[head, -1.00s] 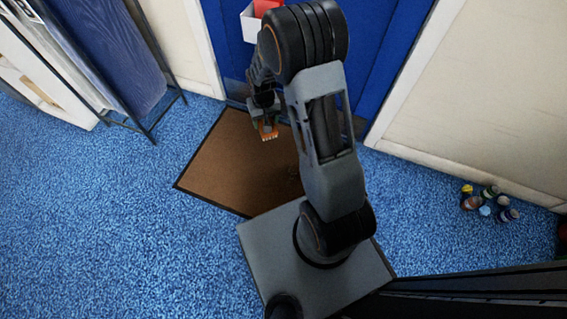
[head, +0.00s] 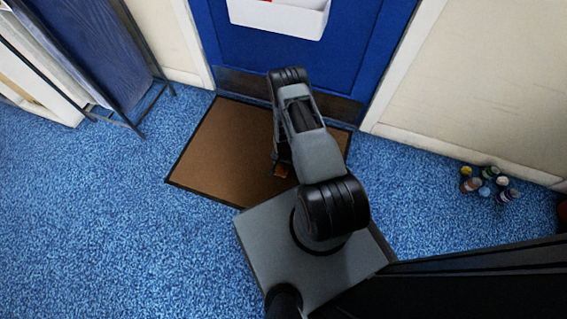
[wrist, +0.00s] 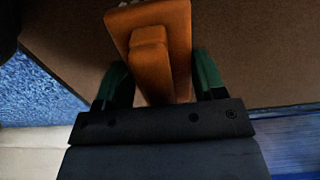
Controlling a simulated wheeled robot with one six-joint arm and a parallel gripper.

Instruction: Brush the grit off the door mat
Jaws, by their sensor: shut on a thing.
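The brown door mat (head: 220,150) with a dark border lies on the blue floor in front of the blue door. It also fills much of the wrist view (wrist: 255,50). My gripper (wrist: 161,78) has green fingers shut on the orange brush (wrist: 160,38), one finger on each side of its handle. In the head view a small orange part of the brush (head: 281,171) shows over the mat's near part; my arm hides most of the gripper. I cannot make out grit, nor whether the bristles touch the mat.
The blue door (head: 240,50) with a white holder (head: 285,17) stands behind the mat. A rack with a dark blue panel (head: 95,55) is at the left. Several small bottles (head: 485,185) stand on the floor by the right wall. The floor left of the mat is clear.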

